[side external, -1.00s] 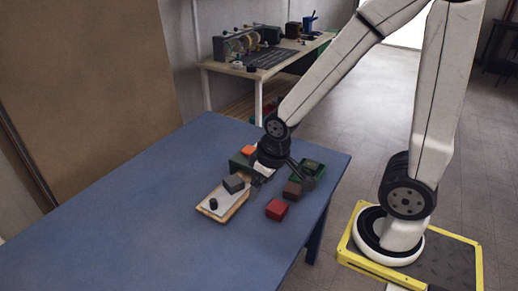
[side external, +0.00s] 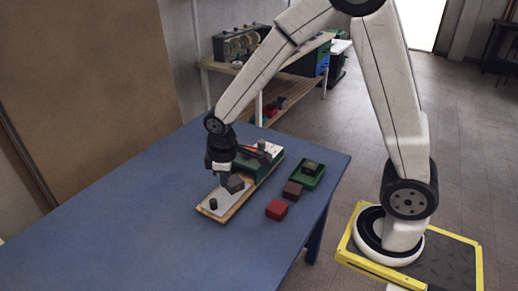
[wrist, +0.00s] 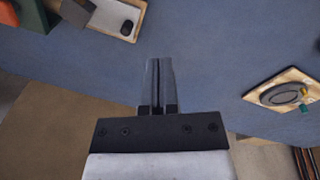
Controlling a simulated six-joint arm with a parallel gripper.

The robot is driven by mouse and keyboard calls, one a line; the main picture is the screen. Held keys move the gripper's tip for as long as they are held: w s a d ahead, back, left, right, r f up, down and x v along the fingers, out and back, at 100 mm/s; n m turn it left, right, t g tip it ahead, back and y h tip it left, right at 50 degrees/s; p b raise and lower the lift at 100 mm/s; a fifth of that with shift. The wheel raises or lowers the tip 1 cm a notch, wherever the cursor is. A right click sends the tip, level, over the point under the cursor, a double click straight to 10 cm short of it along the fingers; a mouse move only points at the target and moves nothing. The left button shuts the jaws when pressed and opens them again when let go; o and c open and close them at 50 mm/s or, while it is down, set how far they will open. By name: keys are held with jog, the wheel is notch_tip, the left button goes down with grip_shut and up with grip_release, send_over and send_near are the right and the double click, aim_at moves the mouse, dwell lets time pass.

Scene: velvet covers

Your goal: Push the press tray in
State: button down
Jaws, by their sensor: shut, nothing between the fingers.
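The press has a green body (side external: 264,168) with a pale, partly orange top (side external: 262,149). Its tray (side external: 226,204) is a pale plate with a wooden edge, sticking out of the press toward the front left. A dark grey block (side external: 236,184) and a small black knob (side external: 213,204) are on the tray. My gripper (side external: 223,177) is shut and empty, on the far side of the tray. In the wrist view the shut fingers (wrist: 159,62) are over bare blue table, and the tray (wrist: 108,29) is at the upper left, apart from them.
A red block (side external: 277,209), a brown block (side external: 292,189) and a green holder (side external: 307,175) with a dark piece in it are right of the press. A wooden board (wrist: 262,97) with a dark oval part is at the right in the wrist view. The table's left side is clear.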

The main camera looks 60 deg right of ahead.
jog(key=w+a+f+n+g+h, duration=0.1)
jog(key=w+a+f+n+h, duration=0.2)
jog(key=w+f+n, duration=0.6)
jog(key=w+a+n, duration=0.1)
jog(key=w, duration=0.3)
jog(key=shift+w+a+f+g+h, duration=0.2)
jog(key=shift+a+g+h, duration=0.1)
jog(key=shift+a+g, duration=0.1)
jog(key=shift+d+f, duration=0.15)
jog(key=shift+f, duration=0.05)
jog(key=x, duration=0.9)
jog(key=shift+s+f, duration=0.15)
jog(key=shift+f, duration=0.1)
jog(key=shift+s+d, duration=0.15)
jog(key=shift+d, duration=0.9)
jog(key=shift+s+d, duration=0.2)
jog(key=shift+d, duration=0.75)
